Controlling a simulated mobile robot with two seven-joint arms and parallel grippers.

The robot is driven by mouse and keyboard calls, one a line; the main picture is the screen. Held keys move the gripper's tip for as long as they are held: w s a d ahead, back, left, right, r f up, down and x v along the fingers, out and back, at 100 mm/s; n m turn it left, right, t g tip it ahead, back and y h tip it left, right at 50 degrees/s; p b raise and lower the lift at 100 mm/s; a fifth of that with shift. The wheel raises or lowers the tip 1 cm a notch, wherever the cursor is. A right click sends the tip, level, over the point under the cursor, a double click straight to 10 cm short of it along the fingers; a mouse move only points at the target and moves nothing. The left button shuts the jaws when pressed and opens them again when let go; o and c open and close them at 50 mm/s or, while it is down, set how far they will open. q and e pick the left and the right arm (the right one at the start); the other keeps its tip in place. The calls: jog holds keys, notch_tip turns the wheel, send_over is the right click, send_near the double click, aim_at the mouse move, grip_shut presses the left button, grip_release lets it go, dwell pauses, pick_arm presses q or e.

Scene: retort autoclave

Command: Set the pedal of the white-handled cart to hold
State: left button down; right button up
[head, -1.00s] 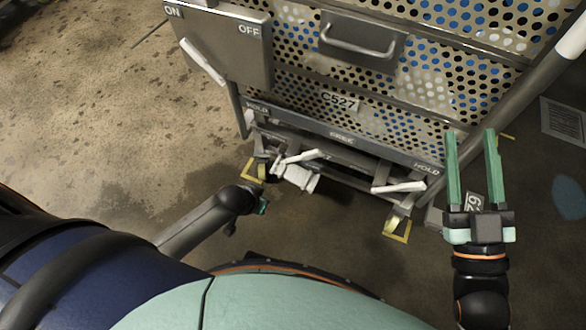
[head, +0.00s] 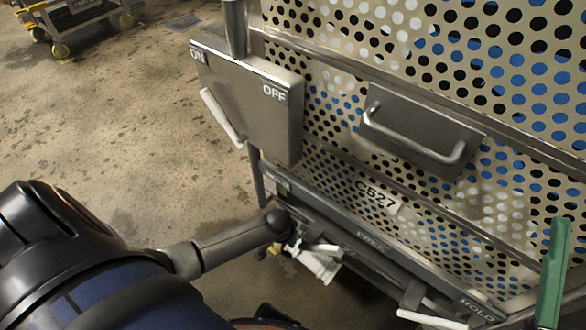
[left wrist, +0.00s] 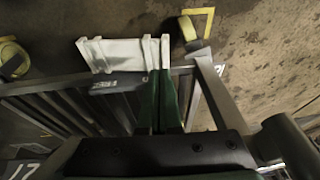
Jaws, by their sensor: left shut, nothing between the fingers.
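The cart marked C527 (head: 376,195) has perforated sides and a low bar (head: 345,232) lettered HOLD, FREE and HOLD. A white pedal (head: 316,263) sits low under this bar, and it also shows in the left wrist view (left wrist: 110,55) close to the FREE lettering. My left gripper (left wrist: 158,72) is shut and empty, its green fingers reaching the pedal's right end; contact cannot be told. In the head view my left arm hides most of that gripper. My right gripper shows one green finger (head: 553,275) at the right edge, beside the cart, holding nothing visible.
An ON/OFF box (head: 250,100) with a white lever (head: 222,118) and a grey pull handle (head: 415,135) stick out above the bar. Another white lever (head: 432,319) is at lower right. A caster (left wrist: 187,28) stands near the pedal. Open floor lies left.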

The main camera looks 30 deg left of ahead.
pick_arm(q)
jog(key=b+x, duration=0.5)
jog(key=x, duration=0.3)
jog(key=shift+f, duration=0.15)
pick_arm(e)
notch_tip(320, 180, down, 6)
jog(key=shift+a+m, duration=0.25)
jog(key=shift+m, duration=0.15)
pick_arm(q)
jog(key=shift+f, duration=0.1)
pick_arm(e)
jog(key=shift+w+f, duration=0.1)
pick_arm(q)
jog(key=shift+a+f+h, duration=0.25)
jog(key=shift+f+h, duration=0.1)
jog(key=shift+h, duration=0.25)
jog(key=shift+a+f+b, duration=0.25)
jog(key=shift+a+f, duration=0.05)
jog(key=shift+f, duration=0.35)
jog(key=shift+a+f+b, duration=0.25)
jog(key=shift+a+f, duration=0.05)
jog(key=shift+f, duration=0.35)
pick_arm(e)
jog(key=shift+a+f, duration=0.5)
jog(key=shift+a, duration=0.05)
